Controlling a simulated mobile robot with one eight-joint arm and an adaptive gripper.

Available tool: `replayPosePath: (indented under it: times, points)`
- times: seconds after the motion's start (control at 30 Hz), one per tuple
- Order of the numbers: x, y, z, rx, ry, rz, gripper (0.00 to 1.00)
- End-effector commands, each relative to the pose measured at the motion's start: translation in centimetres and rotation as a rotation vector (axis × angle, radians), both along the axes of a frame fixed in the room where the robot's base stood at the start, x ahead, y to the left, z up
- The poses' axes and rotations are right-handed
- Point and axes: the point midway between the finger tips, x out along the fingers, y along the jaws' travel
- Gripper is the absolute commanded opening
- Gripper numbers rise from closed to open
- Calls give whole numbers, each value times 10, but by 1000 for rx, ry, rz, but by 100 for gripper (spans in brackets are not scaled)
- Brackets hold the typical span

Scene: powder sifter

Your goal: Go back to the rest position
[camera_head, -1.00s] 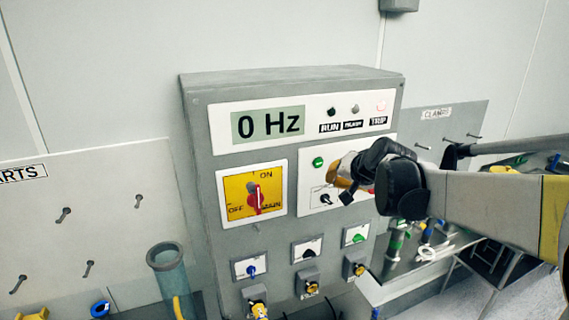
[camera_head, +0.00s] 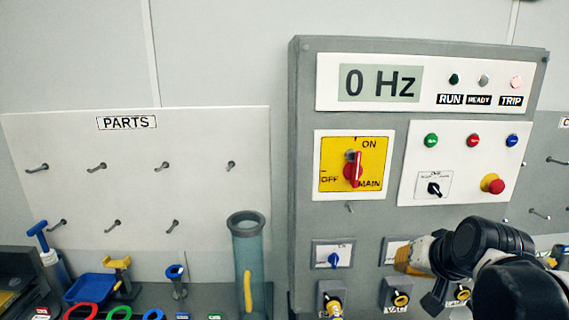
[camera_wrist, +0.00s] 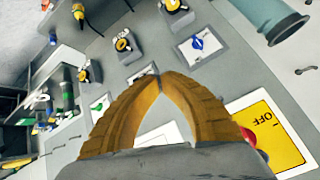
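My gripper (camera_head: 412,254) is in front of the lower part of the grey control box (camera_head: 303,120), below its button panel (camera_head: 461,153). In the wrist view its two yellow-brown fingers meet at the tips (camera_wrist: 155,76) with nothing between them. The box's display (camera_head: 380,83) reads 0 Hz. The red main switch (camera_head: 353,170) stands with its handle upright on a yellow plate (camera_head: 328,159). My arm hides part of the lower right of the box.
A PARTS pegboard (camera_head: 130,195) with bare pegs is left of the box. A clear tube (camera_head: 247,262), a blue tray (camera_head: 90,289) and coloured rings (camera_head: 80,312) stand below it.

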Motion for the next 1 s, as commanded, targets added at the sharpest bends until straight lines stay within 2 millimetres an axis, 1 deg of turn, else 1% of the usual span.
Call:
replayPosePath:
  times: [0.03, 0.07, 0.1, 0.17, 0.2, 0.27, 0.3, 0.37, 0.4, 0.5, 0.6, 0.7, 1.0]
  points:
    - [-15, 11, -44, -20, 13, 28, 0]
    - [-22, 17, -59, -35, 22, 45, 0]
    - [-33, 23, -79, -52, 35, 65, 0]
    - [-49, 33, -109, -78, 51, 95, 0]
    - [-60, 38, -129, -98, 62, 116, 0]
    - [-76, 46, -160, -125, 79, 146, 0]
    - [-86, 50, -180, -142, 88, 164, 0]
    - [-100, 55, -208, -169, 103, 191, 0]
    - [-108, 58, -225, -185, 111, 207, 0]
    - [-125, 63, -258, -218, 128, 240, 0]
    - [-136, 66, -278, -241, 138, 261, 0]
    - [-142, 66, -286, -253, 144, 271, 0]
    - [-142, 66, -285, -256, 145, 273, 0]
